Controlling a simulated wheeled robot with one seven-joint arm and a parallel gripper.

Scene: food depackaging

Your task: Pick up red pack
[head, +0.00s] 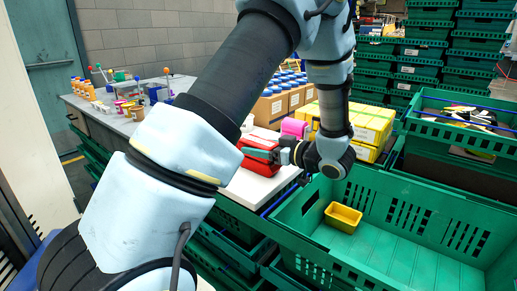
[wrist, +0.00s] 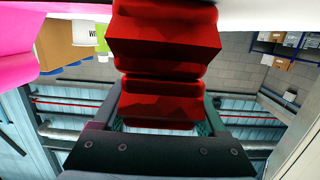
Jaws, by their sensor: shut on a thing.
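The red pack (head: 259,162) is at the white table's near end in the head view, partly hidden behind my gripper (head: 266,153). In the wrist view, the red pack (wrist: 162,45) fills the top middle and sits between the fingers of my gripper (wrist: 160,115). My gripper is shut on the red pack. The pack is at or very near the table surface; I cannot tell whether it touches it.
A pink pack (head: 295,128) stands just beyond the red one, with yellow packs (head: 357,122) to its right. A large green crate (head: 415,215) at the right holds a small yellow tub (head: 343,217). Cardboard boxes (head: 270,108) stand behind the packs. Green crates are stacked at back right.

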